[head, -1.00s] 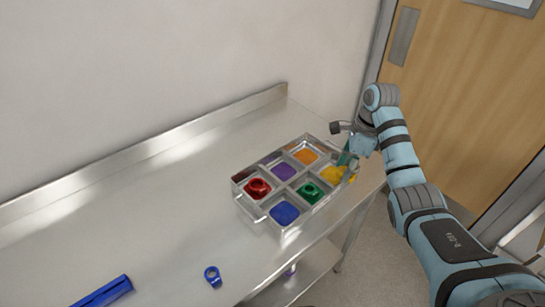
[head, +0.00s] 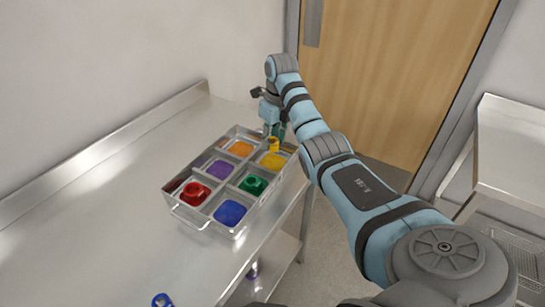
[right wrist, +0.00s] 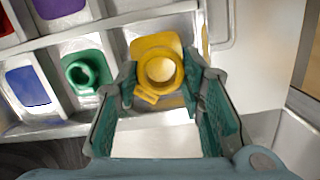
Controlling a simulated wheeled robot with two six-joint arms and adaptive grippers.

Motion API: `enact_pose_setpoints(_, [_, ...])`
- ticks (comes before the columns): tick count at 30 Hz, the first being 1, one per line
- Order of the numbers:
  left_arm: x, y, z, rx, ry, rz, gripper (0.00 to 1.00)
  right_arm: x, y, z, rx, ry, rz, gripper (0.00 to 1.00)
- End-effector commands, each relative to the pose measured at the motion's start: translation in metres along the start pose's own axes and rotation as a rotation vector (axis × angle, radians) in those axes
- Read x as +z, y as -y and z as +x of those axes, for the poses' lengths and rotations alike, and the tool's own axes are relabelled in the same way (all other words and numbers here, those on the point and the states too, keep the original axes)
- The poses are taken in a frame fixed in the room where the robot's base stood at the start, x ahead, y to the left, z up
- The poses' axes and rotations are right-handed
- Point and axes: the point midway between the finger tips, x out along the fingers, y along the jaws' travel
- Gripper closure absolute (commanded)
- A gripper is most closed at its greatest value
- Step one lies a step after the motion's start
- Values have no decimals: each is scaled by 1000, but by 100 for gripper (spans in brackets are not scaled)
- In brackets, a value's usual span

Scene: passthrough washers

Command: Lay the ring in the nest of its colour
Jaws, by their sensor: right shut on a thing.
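My right gripper (head: 275,132) is shut on a yellow ring (head: 273,145), above the yellow nest (head: 271,161) of the metal tray (head: 204,226). In the right wrist view the yellow ring (right wrist: 160,70) sits between the two green fingers (right wrist: 163,82), with part of the yellow nest (right wrist: 146,43) showing behind it. I cannot tell whether the ring touches the nest. A red ring (head: 194,192) is in the red nest and a green ring (head: 253,185) is in the green nest. My left gripper is not in view.
The orange nest (head: 240,148), purple nest (head: 220,169) and blue nest (head: 230,212) are empty. A blue ring (head: 162,300) lies near the table's front edge. The steel table (head: 90,225) is clear to the left. A door (head: 395,80) stands behind my arm.

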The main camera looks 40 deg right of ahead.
Motion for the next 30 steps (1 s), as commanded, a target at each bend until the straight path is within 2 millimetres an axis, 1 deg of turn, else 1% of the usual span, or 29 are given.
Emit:
enact_pose_setpoints(1, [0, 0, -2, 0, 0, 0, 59, -2, 0, 7, 1, -3, 0, 80])
enact_pose_setpoints(5, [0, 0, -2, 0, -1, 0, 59, -4, 0, 25, 1, -1, 0, 80])
enact_pose_setpoints(9, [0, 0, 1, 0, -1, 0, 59, -8, -1, 52, 2, -1, 0, 80])
enact_pose_setpoints(10, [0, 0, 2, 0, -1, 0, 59, -9, -1, 56, 2, -1, 0, 80])
enact_pose_setpoints(12, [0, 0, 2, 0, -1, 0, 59, -9, -1, 61, 0, 1, -1, 80])
enact_pose_setpoints(18, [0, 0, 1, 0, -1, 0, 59, -9, 0, 60, 0, 2, 0, 80])
enact_pose_setpoints(21, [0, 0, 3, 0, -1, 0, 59, -10, 0, 63, 0, 1, 0, 80])
enact_pose_setpoints(22, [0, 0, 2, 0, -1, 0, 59, -10, 0, 63, 0, 1, 0, 60])
enact_pose_setpoints(25, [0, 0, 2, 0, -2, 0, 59, -10, -1, 62, 0, 1, 0, 44])
enact_pose_setpoints(30, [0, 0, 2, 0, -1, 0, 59, -10, -1, 62, 0, 1, -1, 44])
